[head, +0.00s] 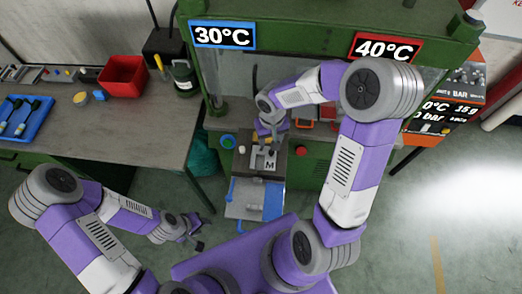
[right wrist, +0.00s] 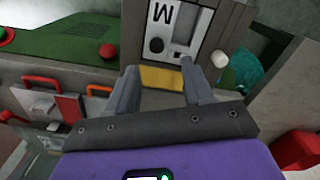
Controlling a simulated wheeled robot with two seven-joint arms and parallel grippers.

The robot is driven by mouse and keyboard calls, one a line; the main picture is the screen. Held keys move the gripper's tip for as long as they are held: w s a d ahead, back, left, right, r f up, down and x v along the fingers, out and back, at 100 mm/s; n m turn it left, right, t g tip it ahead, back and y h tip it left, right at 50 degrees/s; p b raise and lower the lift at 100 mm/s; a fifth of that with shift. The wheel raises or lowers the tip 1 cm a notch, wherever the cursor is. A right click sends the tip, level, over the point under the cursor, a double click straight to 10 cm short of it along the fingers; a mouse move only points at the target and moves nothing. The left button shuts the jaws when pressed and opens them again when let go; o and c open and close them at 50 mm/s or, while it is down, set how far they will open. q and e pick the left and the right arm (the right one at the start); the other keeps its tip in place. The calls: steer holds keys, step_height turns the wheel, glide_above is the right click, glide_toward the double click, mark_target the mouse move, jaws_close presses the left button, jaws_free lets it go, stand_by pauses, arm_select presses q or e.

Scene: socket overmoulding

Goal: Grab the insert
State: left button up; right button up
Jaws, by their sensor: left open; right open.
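No part is clearly recognisable as the insert. A light grey plate marked M (right wrist: 183,22) lies on the press block, with a slot and a dark round spot (right wrist: 155,45); it also shows in the head view (head: 269,165). My right gripper (right wrist: 158,68) is open and empty, its fingers pointing at the plate's near edge and a yellow strip (right wrist: 163,78). I cannot tell whether they touch. In the head view, my right gripper (head: 264,153) is over the plate. My left gripper (head: 196,235) is open and empty, low at the left, away from the press.
The green press frame (head: 330,38) with 30°C and 40°C signs surrounds the block. A small white cylinder (right wrist: 220,58) stands beside the plate. A workbench (head: 130,125) at the left holds a red bin (head: 123,78) and blue tray (head: 22,118). Floor at the right is clear.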

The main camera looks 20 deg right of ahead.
mark_target(272, 152)
steer(key=f, duration=0.4)
steer(key=s+f+b, duration=0.1)
steer(key=f, duration=0.1)
steer(key=shift+d, duration=0.1)
jaws_close()
steer(key=shift+w, duration=0.1)
stand_by(1.1)
